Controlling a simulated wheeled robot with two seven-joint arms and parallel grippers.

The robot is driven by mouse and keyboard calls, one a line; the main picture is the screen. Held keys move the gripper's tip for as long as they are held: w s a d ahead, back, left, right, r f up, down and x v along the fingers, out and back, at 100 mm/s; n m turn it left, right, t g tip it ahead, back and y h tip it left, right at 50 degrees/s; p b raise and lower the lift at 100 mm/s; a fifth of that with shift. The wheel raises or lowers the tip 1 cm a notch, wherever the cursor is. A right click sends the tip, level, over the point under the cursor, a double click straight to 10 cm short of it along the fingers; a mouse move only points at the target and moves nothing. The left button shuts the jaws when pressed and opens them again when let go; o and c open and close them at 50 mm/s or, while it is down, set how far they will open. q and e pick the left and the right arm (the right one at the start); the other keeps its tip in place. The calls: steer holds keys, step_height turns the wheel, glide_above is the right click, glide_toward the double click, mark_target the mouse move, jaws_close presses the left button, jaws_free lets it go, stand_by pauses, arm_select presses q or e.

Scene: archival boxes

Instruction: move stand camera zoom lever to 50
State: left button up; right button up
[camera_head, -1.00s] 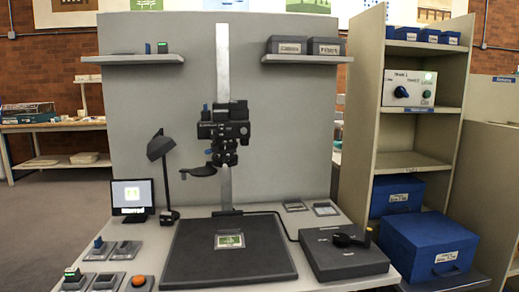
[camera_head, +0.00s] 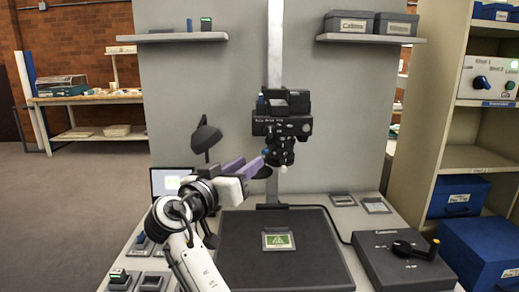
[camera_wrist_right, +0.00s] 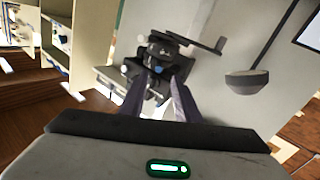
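The black stand camera (camera_head: 283,122) is mounted on the grey column above the base board. A small blue tip (camera_head: 265,152), which looks like the zoom lever, juts from the left side of its lens. My right gripper (camera_head: 264,164) has purple fingers and reaches up to the lens from the lower left. In the right wrist view, the fingertips (camera_wrist_right: 161,76) are apart, with the blue tip (camera_wrist_right: 158,70) showing between or just beyond them. I cannot tell whether they touch it. The scale marks are too small to read. My left gripper is out of view.
A dark lamp (camera_head: 206,137) stands left of the camera, close to my right arm. A black base board (camera_head: 285,255) bears a framed green card (camera_head: 278,240). A control box (camera_head: 405,262) with a black lever stands at right. Shelves with boxes flank the right.

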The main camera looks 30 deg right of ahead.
mark_target(264, 152)
steer(key=x, duration=1)
steer(key=shift+s+d+r, duration=0.1)
steer(key=shift+s, duration=0.05)
jaws_close()
